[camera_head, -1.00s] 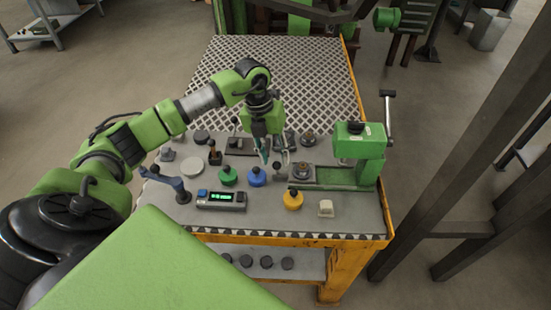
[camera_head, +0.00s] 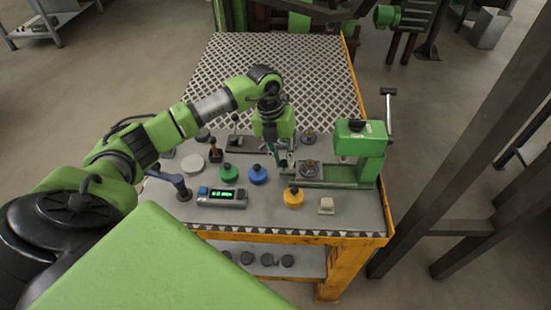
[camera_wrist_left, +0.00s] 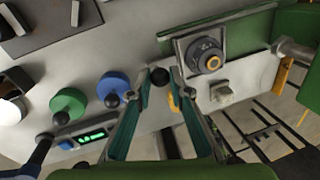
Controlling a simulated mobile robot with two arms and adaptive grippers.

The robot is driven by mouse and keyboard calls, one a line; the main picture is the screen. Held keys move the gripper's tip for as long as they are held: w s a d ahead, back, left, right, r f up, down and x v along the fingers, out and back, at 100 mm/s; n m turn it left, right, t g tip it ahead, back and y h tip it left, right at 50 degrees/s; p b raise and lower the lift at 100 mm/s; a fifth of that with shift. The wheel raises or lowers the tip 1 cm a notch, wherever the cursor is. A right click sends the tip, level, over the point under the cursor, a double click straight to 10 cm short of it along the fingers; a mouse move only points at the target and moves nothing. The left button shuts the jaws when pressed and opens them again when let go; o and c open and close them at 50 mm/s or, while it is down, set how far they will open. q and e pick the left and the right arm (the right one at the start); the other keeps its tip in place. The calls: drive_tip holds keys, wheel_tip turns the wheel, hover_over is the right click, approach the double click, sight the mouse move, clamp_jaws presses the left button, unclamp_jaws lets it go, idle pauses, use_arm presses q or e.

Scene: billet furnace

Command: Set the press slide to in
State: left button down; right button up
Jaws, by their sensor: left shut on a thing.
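The green press (camera_head: 360,140) stands at the right of the bench. Its slide (camera_head: 308,180), a dark plate carrying a round metal piece (camera_head: 309,168), sits on the green rail left of the press head. The slide also shows in the wrist view (camera_wrist_left: 181,46). The round piece is left of the press head, not under it. My left gripper (camera_head: 283,165) points down at the slide's left end. In the wrist view its fingers (camera_wrist_left: 160,77) are shut on the slide's dark round handle knob (camera_wrist_left: 160,76). My right gripper is not in view.
Green (camera_head: 228,173), blue (camera_head: 257,175) and yellow (camera_head: 293,198) knobbed pieces stand in front and left. A display box (camera_head: 222,197), a blue lever (camera_head: 172,182) and a pale block (camera_head: 326,206) are near the front edge. The press lever (camera_head: 388,110) rises at the right.

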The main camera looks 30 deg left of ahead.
sight(315, 164)
use_arm(q)
drive_tip(key=w+d, duration=0.1)
drive_tip(key=d, duration=0.1)
drive_tip(key=w+d+b, duration=0.1)
drive_tip(key=w+d, duration=0.1)
drive_tip(key=d, duration=0.1)
drive_tip(key=w+d, duration=0.1)
drive_tip(key=d, duration=0.1)
drive_tip(key=shift+w+d, duration=0.3)
drive_tip(key=shift+w, duration=0.1)
drive_tip(key=shift+w+d, duration=0.1)
drive_tip(key=shift+d, duration=0.1)
drive_tip(key=shift+r, duration=0.1)
drive_tip(key=c, duration=1.9)
unclamp_jaws()
drive_tip(key=shift+w+d, duration=0.1)
drive_tip(key=r, duration=0.4)
drive_tip(key=a+r, duration=0.1)
drive_tip(key=r, duration=0.2)
drive_tip(key=a+r, duration=0.1)
drive_tip(key=r, duration=0.3)
drive_tip(key=shift+s+a+r, duration=0.1)
drive_tip(key=shift+s+r, duration=0.25)
drive_tip(key=shift+s, duration=0.05)
